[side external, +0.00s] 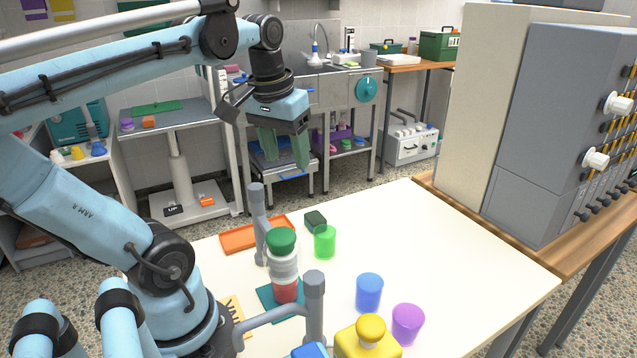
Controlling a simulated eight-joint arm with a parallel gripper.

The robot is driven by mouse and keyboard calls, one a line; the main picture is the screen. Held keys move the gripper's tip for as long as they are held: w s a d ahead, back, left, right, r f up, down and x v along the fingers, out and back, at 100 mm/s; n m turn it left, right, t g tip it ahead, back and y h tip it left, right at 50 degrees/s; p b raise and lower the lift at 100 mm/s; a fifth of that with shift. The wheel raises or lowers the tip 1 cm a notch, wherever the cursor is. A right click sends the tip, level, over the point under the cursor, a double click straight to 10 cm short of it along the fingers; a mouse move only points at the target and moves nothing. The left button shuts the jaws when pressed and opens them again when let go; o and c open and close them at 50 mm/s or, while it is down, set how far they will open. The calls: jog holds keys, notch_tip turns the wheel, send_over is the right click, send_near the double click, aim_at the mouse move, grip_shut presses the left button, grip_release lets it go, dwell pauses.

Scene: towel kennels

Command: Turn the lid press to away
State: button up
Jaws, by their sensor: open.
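My gripper (287,160) hangs over the far side of the white table, its two green fingers apart with nothing between them. Below it stand two grey upright posts: a far post (257,212) and a near post (314,300) with a curved bar reaching left. I cannot tell which of these is the lid press. A jar (285,262) with a green lid (281,240) and red lower part stands upright between the posts on a teal mat (268,304). My gripper is well above the posts and the jar, touching neither. The post bases are partly hidden.
A green cup (325,243), a blue cup (369,292) and a purple cup (408,324) stand right of the jar. A dark green block (315,222) and an orange tray (243,237) lie behind. A yellow-topped container (369,342) is in front. The table's right side is clear.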

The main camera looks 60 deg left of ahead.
aim_at(255, 186)
jog(key=s+a+r+n+g+h, duration=0.1)
jog(key=s+a+r+n+g, duration=0.15)
jog(key=s+r, duration=0.25)
jog(key=shift+t, duration=0.25)
jog(key=f, duration=1.2)
jog(key=shift+a, duration=0.25)
grip_shut()
